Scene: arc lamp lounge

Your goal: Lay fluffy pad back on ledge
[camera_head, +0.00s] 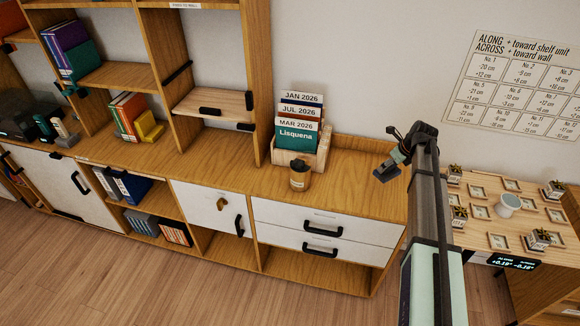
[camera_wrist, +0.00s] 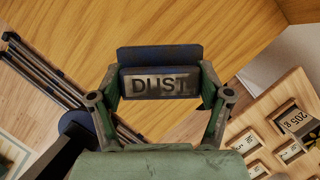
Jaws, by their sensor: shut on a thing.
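My gripper (camera_wrist: 160,100) is shut on a dark blue pad (camera_wrist: 160,54) with a grey plate reading "DUST". I take this as the fluffy pad; no fluffy face shows. In the head view, my gripper (camera_head: 397,160) holds the small dark pad (camera_head: 386,173) above the right end of the wooden cabinet top. A gap between pad and wood cannot be judged. No ledge is labelled; a pale wooden board (camera_head: 190,100) with black blocks juts from the shelf unit, left of my gripper.
A wooden holder with cards (camera_head: 300,140) and a brown cup (camera_head: 300,176) stand on the cabinet top (camera_head: 350,180), left of my gripper. At right, a pale board (camera_head: 480,200) carries several small pots and a white cup (camera_head: 508,204). Bare cabinet top lies between holder and gripper.

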